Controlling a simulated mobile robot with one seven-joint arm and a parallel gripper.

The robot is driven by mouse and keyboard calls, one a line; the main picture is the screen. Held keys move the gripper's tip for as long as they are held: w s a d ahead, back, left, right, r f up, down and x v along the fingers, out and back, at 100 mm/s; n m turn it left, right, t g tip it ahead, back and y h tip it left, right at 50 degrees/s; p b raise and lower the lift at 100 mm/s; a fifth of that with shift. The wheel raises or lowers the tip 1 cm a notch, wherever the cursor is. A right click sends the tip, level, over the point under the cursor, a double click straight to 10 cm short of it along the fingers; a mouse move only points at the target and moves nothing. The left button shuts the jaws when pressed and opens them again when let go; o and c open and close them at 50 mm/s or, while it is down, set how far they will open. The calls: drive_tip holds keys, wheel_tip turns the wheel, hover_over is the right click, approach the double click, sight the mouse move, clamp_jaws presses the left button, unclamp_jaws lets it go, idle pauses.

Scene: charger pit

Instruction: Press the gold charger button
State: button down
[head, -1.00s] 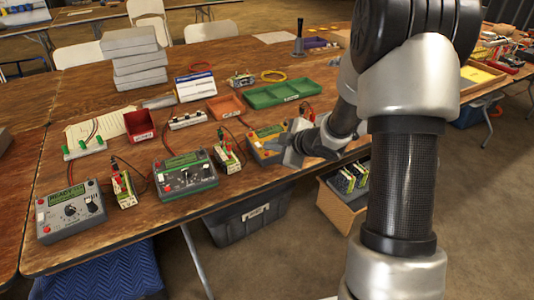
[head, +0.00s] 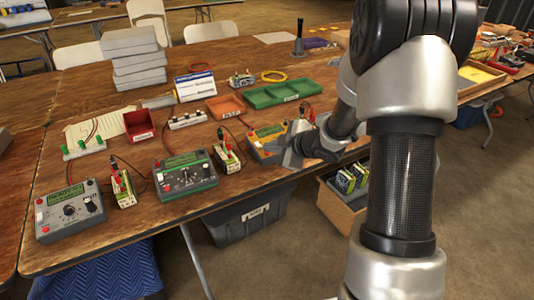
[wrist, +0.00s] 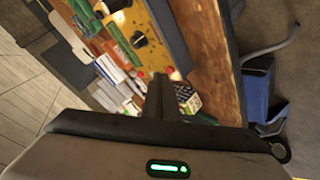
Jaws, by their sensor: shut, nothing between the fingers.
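The gold charger (head: 262,145) sits near the front edge of the table, with a green display on top. My gripper (head: 293,157) is shut and empty at its right front, hiding part of it. In the wrist view the gold charger (wrist: 138,20) shows its black knob (wrist: 140,40) and green display (wrist: 117,40). Small red parts show near my shut fingers (wrist: 162,82) there. Which of them is the button, and whether my fingertips touch the charger, I cannot tell.
A green charger (head: 185,177) and a grey charger (head: 70,212) stand to the left, with battery packs and red wires. A green tray (head: 280,94) and an orange tray (head: 225,106) lie behind. A box of packs (head: 345,205) stands below the table edge.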

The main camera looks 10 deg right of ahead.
drive_tip(key=shift+f+b, duration=0.3)
drive_tip(key=shift+f, duration=0.1)
idle(0.3)
drive_tip(key=shift+r, duration=0.1)
drive_tip(key=shift+s+r+p, duration=0.1)
drive_tip(key=shift+r+p, duration=0.6)
drive_tip(key=shift+p, duration=0.05)
drive_tip(key=shift+r, duration=0.1)
drive_tip(key=r+p, duration=0.2)
drive_tip(key=s+r+p, duration=0.1)
drive_tip(key=r+p, duration=0.1)
drive_tip(key=shift+d+r, duration=0.15)
drive_tip(key=shift+r, duration=0.2)
drive_tip(key=shift+w, duration=0.1)
idle(0.5)
